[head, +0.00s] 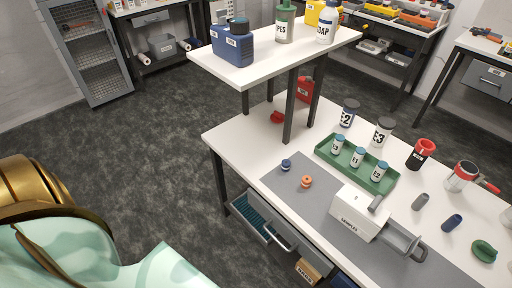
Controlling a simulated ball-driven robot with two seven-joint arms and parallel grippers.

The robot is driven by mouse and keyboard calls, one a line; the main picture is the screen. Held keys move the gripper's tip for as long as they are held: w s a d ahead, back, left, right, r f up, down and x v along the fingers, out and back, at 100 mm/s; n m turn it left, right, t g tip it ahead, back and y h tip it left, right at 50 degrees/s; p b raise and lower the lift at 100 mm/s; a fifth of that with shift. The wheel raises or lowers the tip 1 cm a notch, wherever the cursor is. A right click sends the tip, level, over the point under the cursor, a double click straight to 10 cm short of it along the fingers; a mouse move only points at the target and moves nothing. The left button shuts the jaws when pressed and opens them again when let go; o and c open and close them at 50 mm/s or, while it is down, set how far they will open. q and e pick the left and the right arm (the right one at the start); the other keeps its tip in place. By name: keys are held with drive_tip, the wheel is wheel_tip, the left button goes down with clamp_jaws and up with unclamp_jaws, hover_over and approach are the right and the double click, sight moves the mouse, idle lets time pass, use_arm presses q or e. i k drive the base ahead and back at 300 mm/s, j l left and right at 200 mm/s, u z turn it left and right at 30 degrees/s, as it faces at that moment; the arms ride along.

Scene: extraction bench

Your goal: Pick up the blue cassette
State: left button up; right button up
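A small dark blue cylinder (452,222) lies on the right part of the white bench top, near a grey cylinder (420,202). It is the likeliest blue cassette, but it is too small to tell for sure. A small blue knob-like piece (286,165) stands on the grey mat, beside an orange one (306,181). Neither of my grippers is in view; only gold and pale green parts of my own body show at the lower left.
A green tray (326,152) holds several labelled vials. A white sample box (360,212) stands on the grey mat (277,183), with a grey open bin on its right. A red-capped jar (421,154) stands behind. A raised shelf (267,68) carries bottles. An open drawer (250,218) juts out below the bench.

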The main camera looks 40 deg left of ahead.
sight(286, 164)
drive_tip(key=u, duration=0.8)
